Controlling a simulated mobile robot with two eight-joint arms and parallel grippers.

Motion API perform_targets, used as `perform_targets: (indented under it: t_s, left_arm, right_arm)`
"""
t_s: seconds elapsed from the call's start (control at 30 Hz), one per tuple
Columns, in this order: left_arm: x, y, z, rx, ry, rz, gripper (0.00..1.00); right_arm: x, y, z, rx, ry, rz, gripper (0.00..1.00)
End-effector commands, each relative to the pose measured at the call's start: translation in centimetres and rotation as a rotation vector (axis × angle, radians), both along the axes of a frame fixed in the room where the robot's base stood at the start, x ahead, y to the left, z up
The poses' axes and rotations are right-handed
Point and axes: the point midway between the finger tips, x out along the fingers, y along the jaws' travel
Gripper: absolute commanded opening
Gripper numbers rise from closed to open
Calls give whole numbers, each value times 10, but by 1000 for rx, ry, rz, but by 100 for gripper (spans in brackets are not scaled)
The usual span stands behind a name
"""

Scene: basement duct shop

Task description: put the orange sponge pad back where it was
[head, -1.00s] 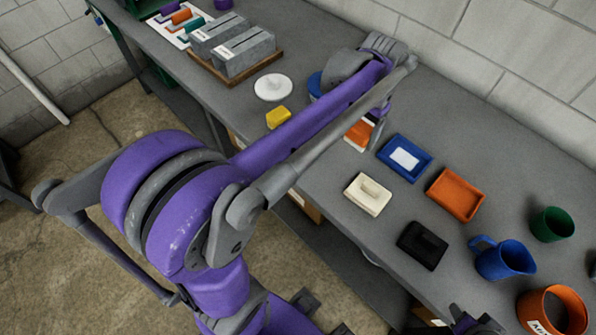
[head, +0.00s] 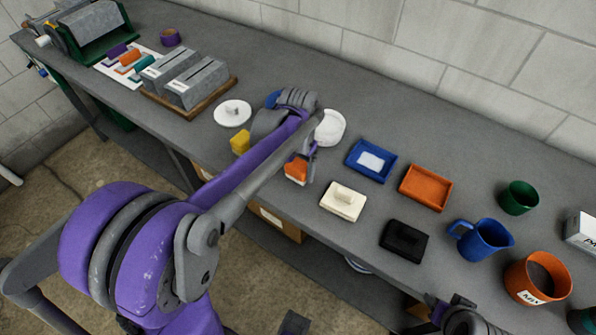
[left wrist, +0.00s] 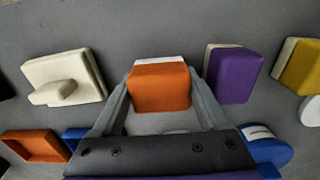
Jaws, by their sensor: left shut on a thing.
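The orange sponge pad (head: 296,168), with a white layer on one side, is near the bench's front edge, between the yellow pad and the cream pad. My left gripper (left wrist: 160,95) is shut on it, one finger at each side. The pad fills the space between the fingers in the left wrist view (left wrist: 160,86). Whether it touches the bench top is not clear. A purple pad (left wrist: 232,75) stands close beside my right-hand finger in the wrist view. My right gripper (head: 455,316) shows only in part at the bottom edge, and its fingers are not clear.
A cream block with a handle (head: 343,201), a black one (head: 404,241) and a yellow pad (head: 240,141) line the front edge. Behind are a blue tray (head: 386,169), an orange tray (head: 426,188) and a white bowl (head: 331,128). A blue jug (head: 484,240) stands further right.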

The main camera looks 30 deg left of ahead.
Motion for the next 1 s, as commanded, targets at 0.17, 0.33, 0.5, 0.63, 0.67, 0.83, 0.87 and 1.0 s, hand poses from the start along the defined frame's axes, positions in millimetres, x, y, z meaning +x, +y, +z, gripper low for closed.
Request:
perform_targets:
  t_s: [0.17,0.33,0.5,0.63,0.67,0.83,0.87,1.0]
  left_arm:
    - [0,0,-12,0,0,0,32]
    - [0,0,-11,0,0,0,32]
    - [0,0,-16,0,1,0,32]
    - [0,0,-15,0,0,0,100]
    - [0,0,-15,0,0,0,100]
    - [0,0,-14,0,0,0,100]
    - [0,0,-14,0,0,0,100]
    - [0,0,-3,0,0,0,100]
  right_arm:
    - [0,0,-1,0,1,0,50]
    - [0,0,-1,0,1,0,50]
    - [-2,0,-5,0,3,0,50]
    - [-1,0,-4,0,2,0,50]
    - [-1,0,-4,0,2,0,50]
    - [-1,0,-4,0,2,0,50]
    - [-1,0,-3,0,2,0,50]
    - [0,0,1,0,0,0,50]
